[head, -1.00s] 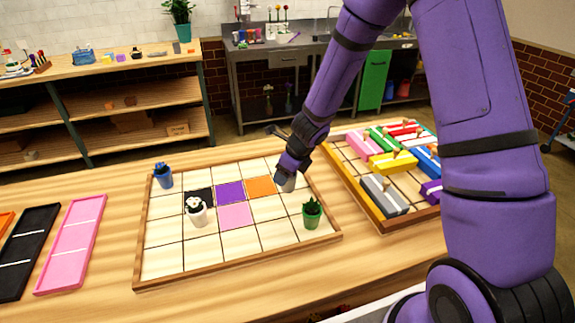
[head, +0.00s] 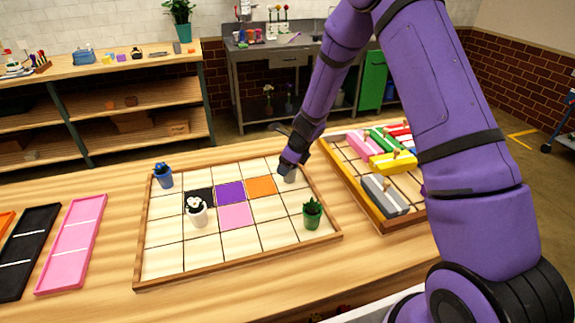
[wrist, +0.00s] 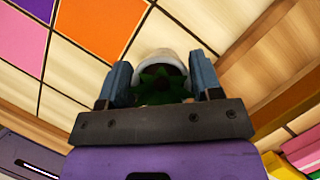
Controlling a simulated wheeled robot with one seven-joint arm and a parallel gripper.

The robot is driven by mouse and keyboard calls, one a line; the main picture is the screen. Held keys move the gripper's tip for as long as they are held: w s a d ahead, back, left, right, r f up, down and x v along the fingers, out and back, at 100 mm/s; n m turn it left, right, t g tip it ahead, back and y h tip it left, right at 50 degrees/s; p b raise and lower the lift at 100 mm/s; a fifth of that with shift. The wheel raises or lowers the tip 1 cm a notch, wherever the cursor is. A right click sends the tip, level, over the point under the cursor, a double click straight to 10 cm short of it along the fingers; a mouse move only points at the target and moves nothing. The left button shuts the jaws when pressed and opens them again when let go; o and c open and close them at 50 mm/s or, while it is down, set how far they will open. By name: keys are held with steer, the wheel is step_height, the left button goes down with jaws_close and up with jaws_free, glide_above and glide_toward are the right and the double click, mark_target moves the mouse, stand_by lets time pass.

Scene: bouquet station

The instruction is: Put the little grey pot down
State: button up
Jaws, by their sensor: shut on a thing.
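The little grey pot (head: 290,176) is at the right part of the gridded tray (head: 163,262), just right of the orange square. In the wrist view the pot (wrist: 165,58) shows its pale rim with a dark green plant in it, between the two fingers. My gripper (wrist: 160,85) is shut on the pot. In the head view my gripper (head: 287,166) covers part of the pot. Whether the pot's base touches the tray is hard to tell.
A blue pot (head: 163,176), a white pot (head: 197,213) and a green pot (head: 312,214) stand on the tray. Its purple (head: 230,193), orange (head: 261,187) and pink (head: 235,216) squares are bare. A box of coloured blocks (head: 372,207) is to the right.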

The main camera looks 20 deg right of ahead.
steer(key=shift+f, duration=0.1)
steer(key=o, duration=1.1)
steer(key=s+d+r+n, duration=0.1)
steer(key=s+r+n, duration=0.4)
steer(key=r, duration=0.5)
steer(key=s+d+r+n, duration=0.1)
steer(key=s+r+n, duration=0.3)
steer(key=s+r, duration=0.5)
steer(key=s+d+r+n, duration=0.1)
steer(key=s+r+n, duration=0.3)
steer(key=r, duration=0.8)
steer(key=s+d+r+n+h, duration=0.1)
steer(key=s+r+n, duration=0.1)
steer(key=s+n, duration=0.2)
steer(key=s+d+r+n+t+h, duration=0.1)
steer(key=s+n, duration=0.4)
steer(key=s, duration=0.5)
steer(key=s+d+r+n+t+h, duration=0.1)
steer(key=s+d+r+n, duration=0.1)
steer(key=s+r+n, duration=0.2)
steer(key=shift+s+d+n, duration=0.15)
steer(key=shift+s+n, duration=0.35)
steer(key=shift+s, duration=1.3)
